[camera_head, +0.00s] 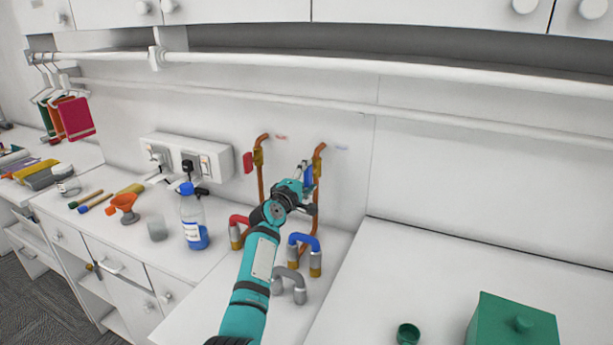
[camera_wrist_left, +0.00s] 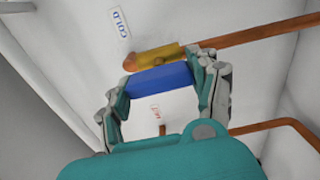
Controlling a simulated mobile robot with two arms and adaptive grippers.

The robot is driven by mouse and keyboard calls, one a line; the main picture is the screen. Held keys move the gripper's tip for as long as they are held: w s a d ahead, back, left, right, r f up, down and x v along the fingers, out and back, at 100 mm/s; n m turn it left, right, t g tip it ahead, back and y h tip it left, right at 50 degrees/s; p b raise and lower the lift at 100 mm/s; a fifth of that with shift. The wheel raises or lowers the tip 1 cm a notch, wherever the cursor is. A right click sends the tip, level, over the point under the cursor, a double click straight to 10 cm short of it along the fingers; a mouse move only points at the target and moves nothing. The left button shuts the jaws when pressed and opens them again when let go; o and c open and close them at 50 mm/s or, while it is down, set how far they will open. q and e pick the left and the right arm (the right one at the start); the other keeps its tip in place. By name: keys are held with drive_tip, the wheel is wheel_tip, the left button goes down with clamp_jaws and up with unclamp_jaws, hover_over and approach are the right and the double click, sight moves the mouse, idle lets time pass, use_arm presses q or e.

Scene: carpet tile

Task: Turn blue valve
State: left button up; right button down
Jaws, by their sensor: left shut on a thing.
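The blue valve handle (camera_head: 308,176) sits on the right-hand copper pipe (camera_head: 316,165) on the back wall, partly hidden by my gripper in the head view. In the left wrist view the blue handle (camera_wrist_left: 160,79) lies between the two fingers, with the brass valve body (camera_wrist_left: 157,56) just behind it and a "COLD" label (camera_wrist_left: 118,22) on the wall. My left gripper (camera_head: 303,176) is shut on the blue handle; it also shows in the left wrist view (camera_wrist_left: 165,88). My right gripper is not in view.
A red valve handle (camera_head: 248,162) is on the left-hand pipe. Red, blue and grey bent pipes stand on the counter near my left arm. A green box (camera_head: 512,325) is at the lower right.

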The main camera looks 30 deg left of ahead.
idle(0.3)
use_arm(q)
drive_tip(key=o, duration=1.2)
drive_tip(key=shift+c, duration=0.2)
drive_tip(key=s, duration=1.2)
drive_tip(key=shift+d, duration=0.3)
drive_tip(key=shift+f, duration=0.1)
